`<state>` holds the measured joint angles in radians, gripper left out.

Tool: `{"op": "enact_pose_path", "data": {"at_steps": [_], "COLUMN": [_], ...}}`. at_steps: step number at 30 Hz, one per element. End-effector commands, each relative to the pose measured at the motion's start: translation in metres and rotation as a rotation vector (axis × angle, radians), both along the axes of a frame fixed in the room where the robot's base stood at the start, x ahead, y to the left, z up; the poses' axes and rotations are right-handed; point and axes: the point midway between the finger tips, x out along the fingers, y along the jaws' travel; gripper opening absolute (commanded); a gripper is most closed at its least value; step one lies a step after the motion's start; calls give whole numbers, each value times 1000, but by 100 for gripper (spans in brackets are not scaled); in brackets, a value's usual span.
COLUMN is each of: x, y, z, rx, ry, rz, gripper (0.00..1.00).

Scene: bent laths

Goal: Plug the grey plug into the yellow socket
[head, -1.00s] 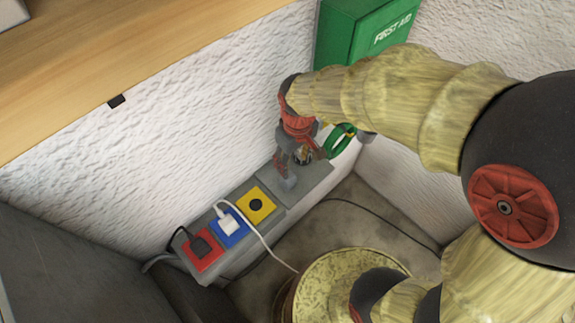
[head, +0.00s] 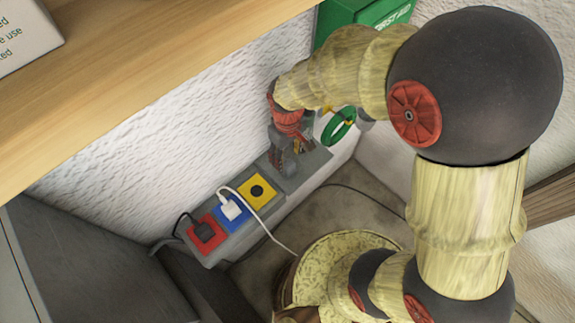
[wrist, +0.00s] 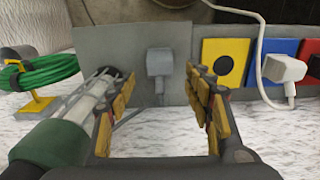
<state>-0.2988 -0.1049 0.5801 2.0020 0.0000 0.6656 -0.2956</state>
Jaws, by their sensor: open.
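The grey plug (wrist: 159,62) stands against a grey plate in the wrist view, its cord running down from it. My gripper (wrist: 157,92) is open, with one finger on each side of the plug in the picture; I cannot tell if the plug is fully between them. The yellow socket (wrist: 226,64) has a dark round opening and is empty, just right of my right finger. In the head view the yellow socket (head: 252,193) lies in front of my gripper (head: 285,165), which hides most of the plug there.
A blue socket (head: 222,214) holds a white plug (head: 230,206) with a white cord. A red socket (head: 196,236) holds a black plug (head: 204,232). A green cable coil (head: 339,125) hangs behind my gripper. A wooden shelf (head: 180,60) overhangs, near a green first-aid box (head: 385,14).

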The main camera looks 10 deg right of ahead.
Motion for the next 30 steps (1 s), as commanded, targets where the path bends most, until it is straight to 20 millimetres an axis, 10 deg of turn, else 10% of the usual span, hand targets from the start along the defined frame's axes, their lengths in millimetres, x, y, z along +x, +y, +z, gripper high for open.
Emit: {"op": "enact_pose_path", "data": {"at_steps": [30], "x": [0], "y": [0], "z": [-51], "rx": [1], "ry": [-1], "rz": [0], "gripper": [52]}}
